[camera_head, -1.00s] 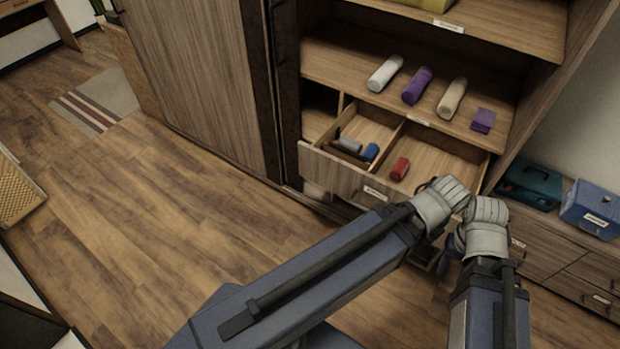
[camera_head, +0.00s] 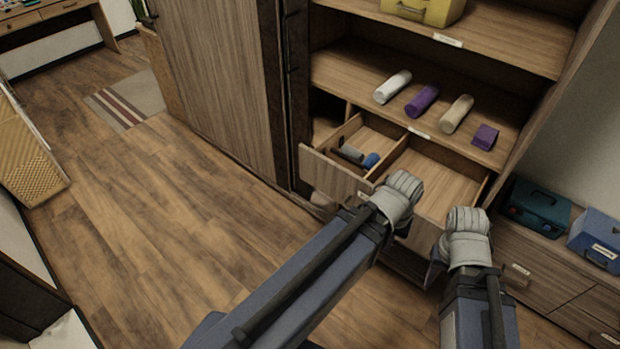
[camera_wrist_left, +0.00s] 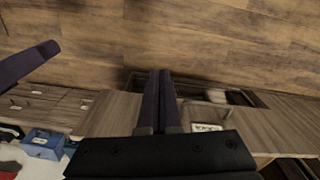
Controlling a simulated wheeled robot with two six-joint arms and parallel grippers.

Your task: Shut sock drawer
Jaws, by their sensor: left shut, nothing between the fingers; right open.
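The sock drawer (camera_head: 328,170) is pulled out of the wooden cabinet. Its left compartment holds a grey roll (camera_head: 351,154) and a blue roll (camera_head: 371,161). My left gripper (camera_head: 398,196) is in front of the drawer, covering part of its front and inside; its fingertips are hidden in the head view. In the left wrist view, its fingers (camera_wrist_left: 160,90) are shut and empty, over the drawer front (camera_wrist_left: 240,125) with a white label (camera_wrist_left: 207,128). I cannot tell whether they touch it. My right gripper (camera_head: 436,268) is open to the right, mostly hidden behind its wrist.
The shelf above holds white (camera_head: 392,87), purple (camera_head: 422,101) and beige (camera_head: 456,114) rolls and a folded purple cloth (camera_head: 485,137). A yellow box (camera_head: 425,10) stands higher. Teal (camera_head: 537,207) and blue (camera_head: 597,240) boxes stand on the low dresser at right.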

